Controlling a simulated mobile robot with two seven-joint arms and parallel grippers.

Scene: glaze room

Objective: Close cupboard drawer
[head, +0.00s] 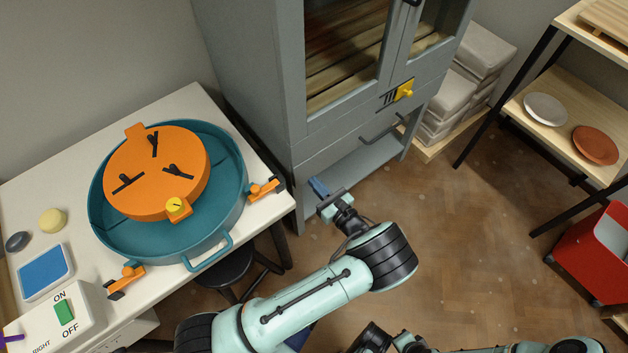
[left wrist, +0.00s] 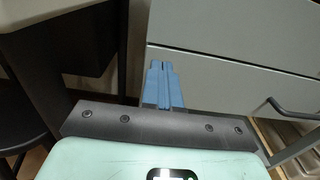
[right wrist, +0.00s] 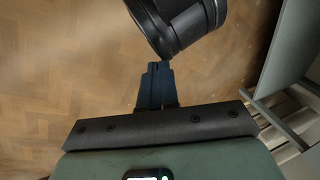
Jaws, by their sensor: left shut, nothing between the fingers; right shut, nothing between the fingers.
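The grey cupboard (head: 255,80) stands at the back, with glass doors above and a drawer (head: 335,150) below. A dark bar handle (head: 380,131) is on the drawer front, also seen in the left wrist view (left wrist: 290,108). I cannot tell how far the drawer stands out. My left gripper (head: 318,188) is shut and empty, low in front of the drawer's left end. In the left wrist view its blue fingers (left wrist: 162,84) overlap the grey drawer front (left wrist: 230,85); contact is unclear. My right gripper (right wrist: 155,85) is shut and empty over the floor, near my other arm.
A white table (head: 270,203) at left carries a teal tub (head: 236,195) with an orange disc (head: 155,172). A dark stool (head: 225,265) is under its edge. Pale stacked slabs (head: 450,95) lie right of the cupboard. The brown floor (head: 470,235) in front is open.

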